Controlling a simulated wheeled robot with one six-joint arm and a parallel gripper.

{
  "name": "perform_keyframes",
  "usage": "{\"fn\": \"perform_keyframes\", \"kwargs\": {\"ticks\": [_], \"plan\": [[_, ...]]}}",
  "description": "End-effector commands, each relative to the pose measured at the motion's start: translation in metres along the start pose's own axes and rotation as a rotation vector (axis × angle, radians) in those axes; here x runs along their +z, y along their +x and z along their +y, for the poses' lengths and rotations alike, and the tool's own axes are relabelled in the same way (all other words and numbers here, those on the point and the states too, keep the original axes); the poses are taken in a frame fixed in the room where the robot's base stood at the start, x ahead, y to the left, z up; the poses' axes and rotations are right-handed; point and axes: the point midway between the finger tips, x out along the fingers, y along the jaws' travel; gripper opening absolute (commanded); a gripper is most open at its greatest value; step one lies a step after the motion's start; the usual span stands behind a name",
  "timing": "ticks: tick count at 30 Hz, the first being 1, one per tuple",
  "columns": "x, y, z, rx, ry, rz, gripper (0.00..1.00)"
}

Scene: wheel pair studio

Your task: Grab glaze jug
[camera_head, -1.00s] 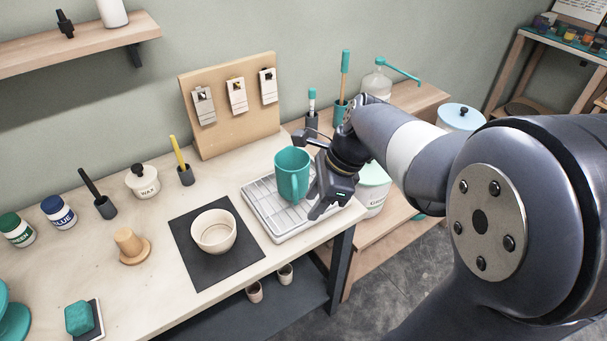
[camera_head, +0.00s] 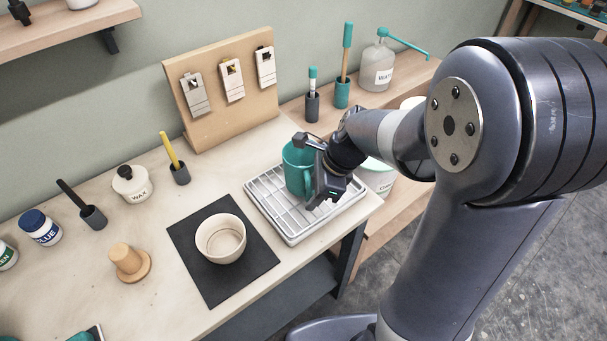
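The teal glaze jug (camera_head: 295,168) stands upright on a pale slatted tray (camera_head: 275,215) at the right end of the worktop. Its handle (camera_head: 308,187) faces the front right, towards my gripper. My gripper (camera_head: 316,180) is right up against the jug's right side, by the handle, with one dark finger part reaching over near the rim. The fingertips overlap the jug and handle, so I cannot tell whether they touch or have closed on it. Part of the jug's right side is hidden.
A cream bowl (camera_head: 220,239) stands on a black mat (camera_head: 187,233) left of the tray. A wax jar (camera_head: 132,184), a wooden stamp (camera_head: 129,262) and brush holders stand farther left. A tile board (camera_head: 223,85) rises behind. A water bottle (camera_head: 377,70) is on the lower shelf at right.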

Motion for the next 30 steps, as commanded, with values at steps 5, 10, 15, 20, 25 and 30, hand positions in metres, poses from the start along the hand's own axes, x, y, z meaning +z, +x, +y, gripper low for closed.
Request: {"fn": "perform_keyframes", "kwargs": {"ticks": [5, 10, 15, 20, 25, 30], "plan": [[0.0000, -0.0004, -0.0001, 0.000, 0.000, 0.000, 0.30], [0.0000, -0.0006, -0.0002, 0.000, 0.000, 0.000, 0.16], [0.0000, -0.0006, -0.0002, 0.000, 0.000, 0.000, 0.02], [0.0001, -0.0007, -0.0003, -0.001, 0.000, 0.000, 0.00], [0.0003, -0.0011, -0.0006, -0.002, 0.000, -0.001, 0.00], [0.0003, -0.0011, -0.0006, -0.002, 0.000, -0.001, 0.00]]}}
